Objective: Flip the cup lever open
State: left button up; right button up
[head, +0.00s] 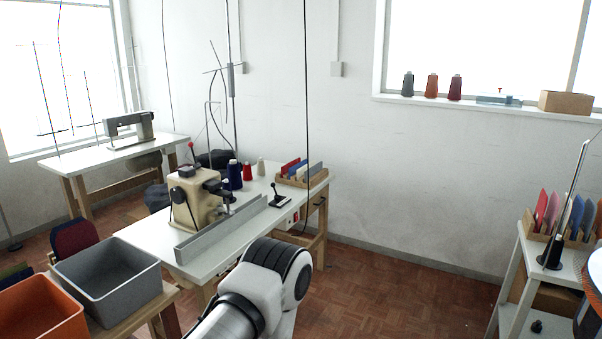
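A beige sewing machine (197,200) stands on the white-topped table (245,237) in the middle. A thin lever with a red knob (191,146) rises from its top left. A small black lever on a dark base (277,198) stands on the tabletop to the right of the machine, its handle upright or slightly tilted. I cannot tell which of these is the cup lever, or whether it is open. An arm link of mine comes up from the bottom middle, in front of the table. Neither gripper shows in the head view.
A grey rail (222,228) runs along the table's front. Thread cones (235,175) and a tray of coloured pieces (300,172) stand behind. A grey bin (108,280) and an orange bin (40,310) are front left. A white cart (570,263) stands right; floor between is clear.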

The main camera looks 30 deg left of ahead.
aim_at(190, 144)
jog(key=u, duration=1.55)
jog(key=i+l+u, duration=0.1)
jog(key=u, duration=0.35)
jog(key=l+u, duration=0.1)
jog(key=u, duration=0.3)
jog(key=i+l+u, duration=0.3)
jog(key=l, duration=0.6)
jog(key=i+l+u, duration=0.15)
jog(key=l+u, duration=0.2)
jog(key=l, duration=0.55)
jog(key=l+u, duration=0.3)
jog(key=l, duration=3.05)
jog(key=i+u, duration=0.05)
jog(key=i, duration=0.05)
